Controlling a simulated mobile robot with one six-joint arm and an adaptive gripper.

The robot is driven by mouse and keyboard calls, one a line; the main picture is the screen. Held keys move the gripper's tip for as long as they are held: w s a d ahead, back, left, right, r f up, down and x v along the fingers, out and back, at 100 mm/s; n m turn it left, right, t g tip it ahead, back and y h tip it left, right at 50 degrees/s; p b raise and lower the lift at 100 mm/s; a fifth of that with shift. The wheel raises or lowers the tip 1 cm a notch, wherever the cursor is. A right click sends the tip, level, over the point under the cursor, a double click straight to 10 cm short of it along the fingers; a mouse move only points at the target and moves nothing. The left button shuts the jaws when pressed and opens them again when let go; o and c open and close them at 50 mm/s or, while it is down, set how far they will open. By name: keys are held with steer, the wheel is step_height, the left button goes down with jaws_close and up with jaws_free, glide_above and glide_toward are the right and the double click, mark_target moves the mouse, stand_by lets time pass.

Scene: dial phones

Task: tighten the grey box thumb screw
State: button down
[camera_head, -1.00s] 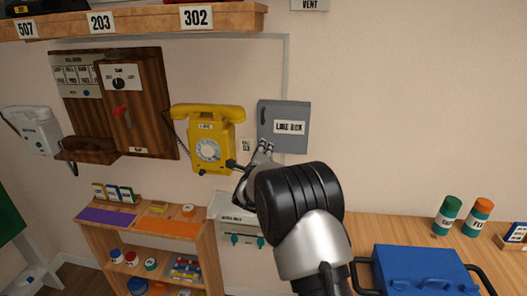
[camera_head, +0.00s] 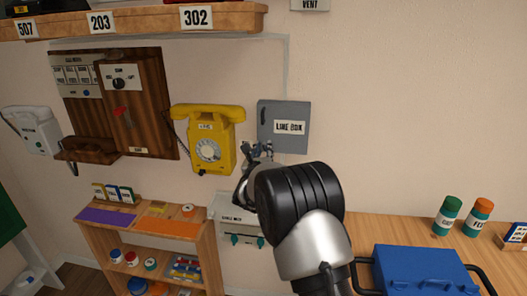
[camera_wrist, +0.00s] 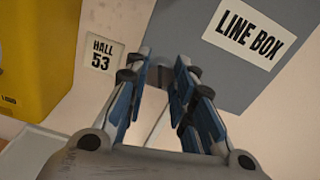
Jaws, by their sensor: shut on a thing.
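The grey box (camera_head: 284,116), labelled LINE BOX, hangs on the wall right of the yellow phone. My gripper (camera_head: 259,149) is at the lower left corner of the box. In the wrist view the bottom of the grey box (camera_wrist: 228,75) fills the upper right. The two blue-padded fingers of my gripper (camera_wrist: 166,68) reach up to its lower edge. A small dark grey piece, seemingly the thumb screw (camera_wrist: 162,75), shows between the fingertips, and they are shut on it. The fingers hide most of it.
The yellow phone (camera_head: 208,138) hangs close on the left, with a HALL 53 label (camera_wrist: 101,56) between it and the box. A wooden bench (camera_head: 385,232) with a blue case (camera_head: 425,270) and two jars stands at right. The wall right of the box is bare.

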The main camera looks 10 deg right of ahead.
steer(key=shift+r+m, duration=0.15)
steer(key=shift+m, duration=2.05)
steer(key=c, duration=1.3)
jaws_free()
steer(key=shift+c, duration=0.2)
steer(key=shift+s, duration=0.1)
steer(key=v, duration=0.7)
steer(key=shift+s, duration=0.15)
